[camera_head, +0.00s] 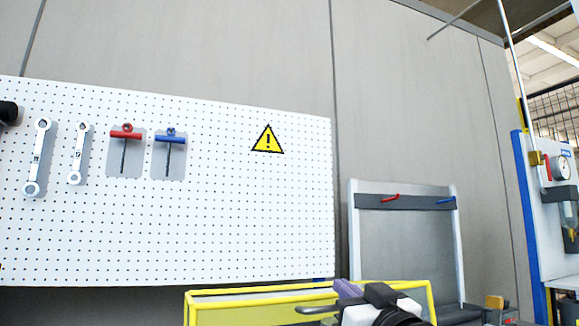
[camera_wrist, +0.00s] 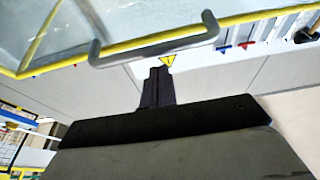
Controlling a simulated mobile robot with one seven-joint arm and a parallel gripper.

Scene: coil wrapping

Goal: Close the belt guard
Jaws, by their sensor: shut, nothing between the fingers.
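The belt guard is a clear panel with a yellow frame (camera_head: 262,291), at the bottom middle of the head view; its lower part is cut off. In the wrist view its yellow edge (camera_wrist: 262,14) crosses the top, with a grey bar handle (camera_wrist: 150,53) along it. My gripper (camera_wrist: 158,73) is shut and empty, its dark fingers pointing at the handle with a small gap showing in the picture. In the head view my wrist is at the bottom, in front of the guard, and the fingertips cannot be clearly made out. I cannot tell the guard's exact angle.
A white pegboard (camera_head: 220,230) with wrenches, red and blue T-handled tools and a yellow warning sign (camera_head: 267,141) is behind the guard. A grey rack (camera_head: 405,240) stands right of it. A blue-edged panel with a gauge (camera_head: 560,168) is at far right.

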